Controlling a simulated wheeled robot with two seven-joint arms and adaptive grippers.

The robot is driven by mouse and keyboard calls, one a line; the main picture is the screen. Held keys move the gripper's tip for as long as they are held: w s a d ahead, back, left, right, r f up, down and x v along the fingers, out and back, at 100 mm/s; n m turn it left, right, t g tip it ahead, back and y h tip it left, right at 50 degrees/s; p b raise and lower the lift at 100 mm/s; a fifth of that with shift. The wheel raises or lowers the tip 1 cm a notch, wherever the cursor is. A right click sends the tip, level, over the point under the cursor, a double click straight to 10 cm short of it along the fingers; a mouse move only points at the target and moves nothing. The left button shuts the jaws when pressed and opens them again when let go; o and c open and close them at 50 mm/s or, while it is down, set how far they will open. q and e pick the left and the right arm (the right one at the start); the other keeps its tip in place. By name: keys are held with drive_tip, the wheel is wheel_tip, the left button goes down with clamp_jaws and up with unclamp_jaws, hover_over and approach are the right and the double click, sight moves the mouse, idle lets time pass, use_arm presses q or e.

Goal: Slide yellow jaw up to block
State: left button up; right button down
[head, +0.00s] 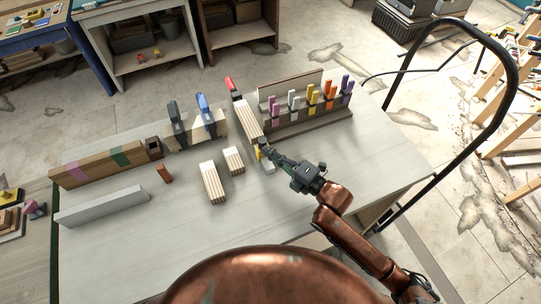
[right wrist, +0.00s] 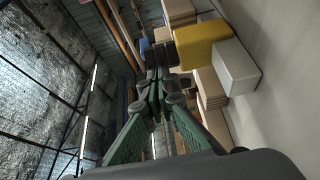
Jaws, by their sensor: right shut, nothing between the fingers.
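The yellow jaw (head: 257,153) sits near the front end of a long pale layered wood block (head: 246,118), with a pale grey bar end (head: 267,166) in front of it. A red piece (head: 230,84) is at the block's far end. In the right wrist view the yellow jaw (right wrist: 207,45) is large, beside the grey bar end (right wrist: 237,68). I cannot tell whether jaw and block touch. My right gripper (head: 266,151) is shut and empty, its fingertips close beside the yellow jaw, partly covering it; contact is unclear. My left gripper is out of view.
Two short layered blocks (head: 212,182) (head: 233,161) lie left of the jaw. A rack (head: 309,118) with several coloured clamps stands at right. Blue and dark clamps stand on a wood block (head: 186,137). The front table (head: 135,235) is clear.

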drive_tip(key=shift+w+a, duration=0.3)
drive_tip(key=shift+w, duration=0.4)
drive_tip(key=shift+w+a, duration=0.25)
drive_tip(key=shift+w, duration=0.45)
drive_tip(key=shift+s, duration=0.2)
